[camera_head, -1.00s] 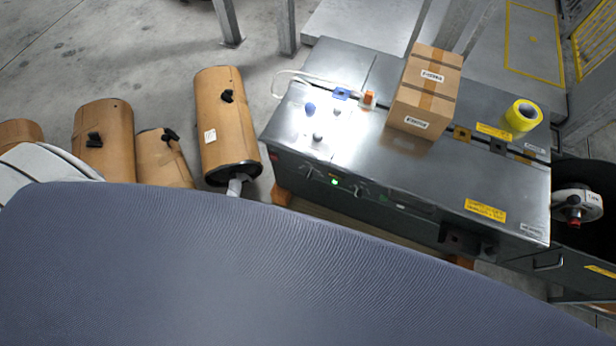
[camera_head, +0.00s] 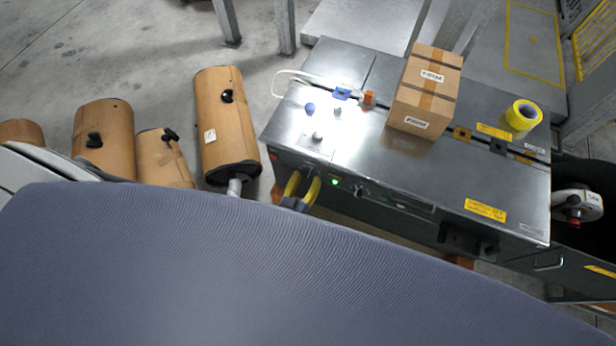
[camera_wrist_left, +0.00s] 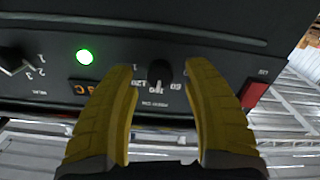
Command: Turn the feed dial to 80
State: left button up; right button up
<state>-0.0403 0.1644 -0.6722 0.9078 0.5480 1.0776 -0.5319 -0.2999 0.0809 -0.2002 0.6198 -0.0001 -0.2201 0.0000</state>
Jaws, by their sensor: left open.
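In the left wrist view a small black dial (camera_wrist_left: 159,74) sits on the dark panel (camera_wrist_left: 215,62), with white numbers around it such as 60 and 120. Which number it points to is too blurred to tell. My left gripper (camera_wrist_left: 161,68) is open, with one yellow fingertip on each side of the dial; contact cannot be told. In the head view this gripper (camera_head: 303,184) is at the front face of the metal machine cabinet (camera_head: 350,160). My right gripper is not in view.
A green light (camera_wrist_left: 85,57), an orange display (camera_wrist_left: 83,88) and a switch marked 1, 2, 3 (camera_wrist_left: 14,62) lie left of the dial; a red part (camera_wrist_left: 253,93) lies right. A carton (camera_head: 424,92) and yellow tape (camera_head: 522,115) stand on the cabinet.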

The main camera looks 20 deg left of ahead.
pick_arm(q)
jog(key=shift+w, duration=0.5)
grip_shut()
